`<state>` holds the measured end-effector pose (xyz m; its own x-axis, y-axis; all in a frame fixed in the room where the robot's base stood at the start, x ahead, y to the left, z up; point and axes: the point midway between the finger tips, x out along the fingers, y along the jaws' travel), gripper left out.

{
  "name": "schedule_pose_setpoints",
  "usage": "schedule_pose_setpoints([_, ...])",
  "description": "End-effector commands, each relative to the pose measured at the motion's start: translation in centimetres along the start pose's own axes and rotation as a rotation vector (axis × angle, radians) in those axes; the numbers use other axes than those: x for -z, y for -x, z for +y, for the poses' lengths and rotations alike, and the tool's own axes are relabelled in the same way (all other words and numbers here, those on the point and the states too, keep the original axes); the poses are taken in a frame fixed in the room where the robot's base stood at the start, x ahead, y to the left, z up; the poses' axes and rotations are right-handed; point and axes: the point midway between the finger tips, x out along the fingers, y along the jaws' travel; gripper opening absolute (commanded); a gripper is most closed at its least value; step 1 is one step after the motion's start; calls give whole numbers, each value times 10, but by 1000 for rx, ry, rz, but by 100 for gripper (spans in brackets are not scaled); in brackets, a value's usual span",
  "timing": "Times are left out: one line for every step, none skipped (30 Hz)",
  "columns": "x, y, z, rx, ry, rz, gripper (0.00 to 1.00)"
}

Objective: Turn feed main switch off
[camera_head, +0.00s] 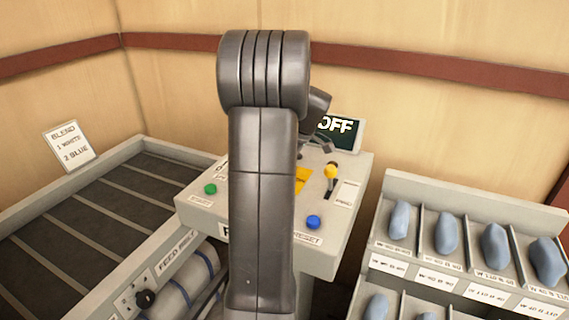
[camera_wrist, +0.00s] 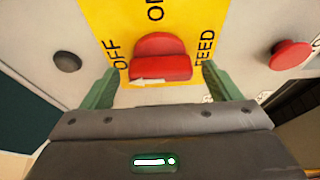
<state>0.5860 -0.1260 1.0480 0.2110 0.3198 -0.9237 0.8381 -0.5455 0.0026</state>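The feed main switch is a red rotary knob (camera_wrist: 160,60) on a yellow plate (camera_wrist: 105,12) marked OFF, ON and FEED. A white arrow on the knob points left in the wrist view, the side where OFF is printed. My gripper (camera_wrist: 160,68) is open, with one green finger on each side of the knob and a visible gap at both sides. In the head view my arm hides the knob; only part of the yellow plate (camera_head: 302,180) shows. A display (camera_head: 338,130) behind the panel reads OFF.
The control panel also carries a green button (camera_head: 210,188), a blue button (camera_head: 313,222) and a yellow-topped lever (camera_head: 332,172). In the wrist view a red button (camera_wrist: 290,55) sits right of the knob and a dark button (camera_wrist: 67,62) left. A rack (camera_head: 400,182) of blue pieces stands at right.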

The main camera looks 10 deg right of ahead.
Motion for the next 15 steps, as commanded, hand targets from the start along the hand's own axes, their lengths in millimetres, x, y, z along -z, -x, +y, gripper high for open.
schedule_pose_setpoints([0,0,0,1,0,0,84])
schedule_pose_setpoints([0,0,0,1,-1,0,84])
schedule_pose_setpoints([0,0,0,1,-1,0,84])
schedule_pose_setpoints([0,0,0,1,-1,0,84])
schedule_pose_setpoints([0,0,0,1,-1,0,84])
schedule_pose_setpoints([0,2,0,0,-1,0,84])
schedule_pose_setpoints([0,4,0,0,-1,0,84])
schedule_pose_setpoints([0,7,0,-1,-1,1,84])
schedule_pose_setpoints([0,12,0,-1,0,1,84])
schedule_pose_setpoints([0,16,0,-2,0,1,84])
schedule_pose_setpoints([0,22,0,-2,0,1,84])
schedule_pose_setpoints([0,30,0,-3,0,1,84])
schedule_pose_setpoints([0,36,1,-4,-1,1,84])
schedule_pose_setpoints([-1,44,1,-4,-1,1,84])
schedule_pose_setpoints([0,53,1,-4,0,1,84])
